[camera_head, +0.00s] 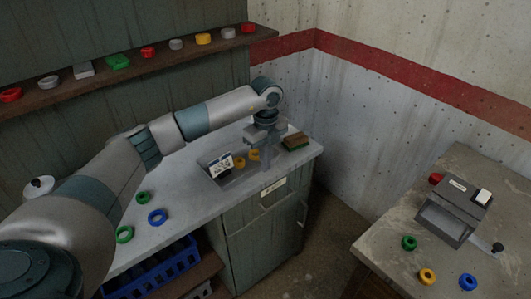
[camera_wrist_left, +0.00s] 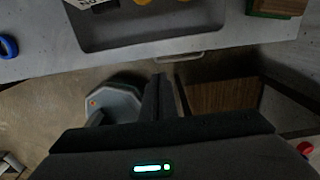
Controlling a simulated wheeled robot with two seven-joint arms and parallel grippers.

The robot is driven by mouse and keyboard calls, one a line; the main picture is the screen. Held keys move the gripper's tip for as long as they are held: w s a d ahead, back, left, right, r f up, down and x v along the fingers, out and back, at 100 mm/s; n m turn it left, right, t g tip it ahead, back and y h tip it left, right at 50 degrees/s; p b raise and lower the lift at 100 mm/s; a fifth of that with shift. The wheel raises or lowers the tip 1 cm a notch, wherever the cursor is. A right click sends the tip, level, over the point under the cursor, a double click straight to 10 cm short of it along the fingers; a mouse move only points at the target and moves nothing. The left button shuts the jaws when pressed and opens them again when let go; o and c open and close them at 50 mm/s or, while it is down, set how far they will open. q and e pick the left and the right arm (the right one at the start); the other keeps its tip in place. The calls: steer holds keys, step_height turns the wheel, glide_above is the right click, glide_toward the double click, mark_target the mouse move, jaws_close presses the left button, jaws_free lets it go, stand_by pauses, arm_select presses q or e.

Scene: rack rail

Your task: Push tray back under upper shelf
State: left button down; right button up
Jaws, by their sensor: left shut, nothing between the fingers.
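The grey tray (camera_head: 233,178) sits on the pale counter under my left arm. It also shows at the top of the left wrist view (camera_wrist_left: 150,43). It holds yellow rings (camera_head: 253,155) and a white printed card (camera_head: 220,166). My left gripper (camera_head: 266,163) points down at the tray's right side in the head view and hides part of it. In the left wrist view its fingers (camera_wrist_left: 158,82) are together and empty, appearing below the tray's front edge; contact cannot be told. The upper shelf (camera_head: 130,73) is a brown wall board. My right gripper is not in view.
A green-and-brown block (camera_head: 295,141) lies right of the tray. Green rings (camera_head: 124,234) and a blue ring (camera_head: 157,217) lie on the counter's left. A blue crate (camera_head: 165,268) stands below. A second table (camera_head: 400,215) with a grey device (camera_head: 455,208) is at right.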

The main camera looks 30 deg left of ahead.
arm_select(q)
steer(key=f+p, duration=0.1)
steer(key=a+f+p, duration=0.1)
steer(key=f, duration=0.1)
steer(key=w+a+f+p, duration=0.1)
steer(key=f, duration=0.1)
steer(key=shift+a+f, duration=0.2)
steer(key=shift+f, duration=0.05)
steer(key=shift+w+a+f+p, duration=0.15)
steer(key=shift+w+a+p, duration=0.1)
steer(key=shift+a+p, duration=0.3)
steer(key=shift+a, duration=0.1)
